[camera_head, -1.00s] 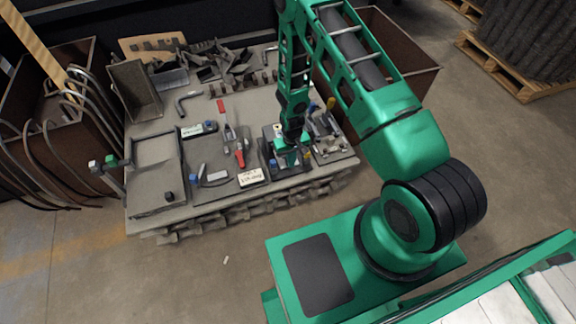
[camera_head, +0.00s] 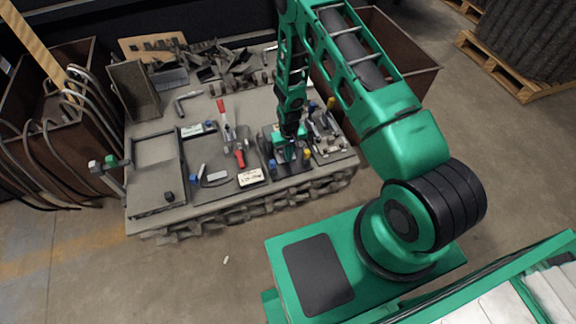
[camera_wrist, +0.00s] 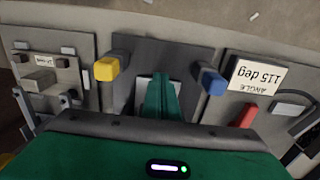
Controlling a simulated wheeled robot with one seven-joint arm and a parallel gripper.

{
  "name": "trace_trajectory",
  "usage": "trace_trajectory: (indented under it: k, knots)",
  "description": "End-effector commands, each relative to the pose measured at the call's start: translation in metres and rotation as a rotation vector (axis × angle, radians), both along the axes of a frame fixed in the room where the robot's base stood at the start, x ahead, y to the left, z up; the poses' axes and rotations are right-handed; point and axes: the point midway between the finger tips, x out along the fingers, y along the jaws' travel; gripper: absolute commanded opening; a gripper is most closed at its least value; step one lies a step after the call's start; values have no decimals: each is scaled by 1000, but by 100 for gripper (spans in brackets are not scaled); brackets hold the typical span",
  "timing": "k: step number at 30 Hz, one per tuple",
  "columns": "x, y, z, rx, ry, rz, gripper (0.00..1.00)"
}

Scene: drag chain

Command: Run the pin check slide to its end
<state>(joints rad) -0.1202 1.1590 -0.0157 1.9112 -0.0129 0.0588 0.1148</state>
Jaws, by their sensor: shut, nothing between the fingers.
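The fixture that looks like the pin check station has a dark plate (camera_wrist: 185,56) with a yellow block (camera_wrist: 106,69) and a blue block (camera_wrist: 213,82) on either side in the wrist view. A pale piece (camera_wrist: 144,94) shows at the middle of the plate, partly covered by my fingers. My gripper (camera_wrist: 161,80) is shut and empty, its green fingertips over that pale piece between the two blocks. I cannot tell whether they touch it. In the head view my gripper (camera_head: 290,156) is low between the blue block (camera_head: 273,165) and the yellow block (camera_head: 307,155).
A "115 deg" angle sign (camera_wrist: 259,76) and a red handle (camera_wrist: 243,115) lie beside the fixture. A red-handled clamp (camera_head: 222,108) stands left of my arm. Another metal fixture (camera_head: 328,140) is close on the right. A shallow tray (camera_head: 155,150) is at the bench's left.

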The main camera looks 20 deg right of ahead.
Motion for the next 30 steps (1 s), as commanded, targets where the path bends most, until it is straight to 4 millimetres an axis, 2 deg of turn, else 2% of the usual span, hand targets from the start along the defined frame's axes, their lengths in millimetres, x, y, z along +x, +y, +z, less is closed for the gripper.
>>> trace_trajectory:
  k: [19,30]
  knots:
    - [20,0,0,0,-1,0,0]
    - [22,0,0,0,-5,0,0]
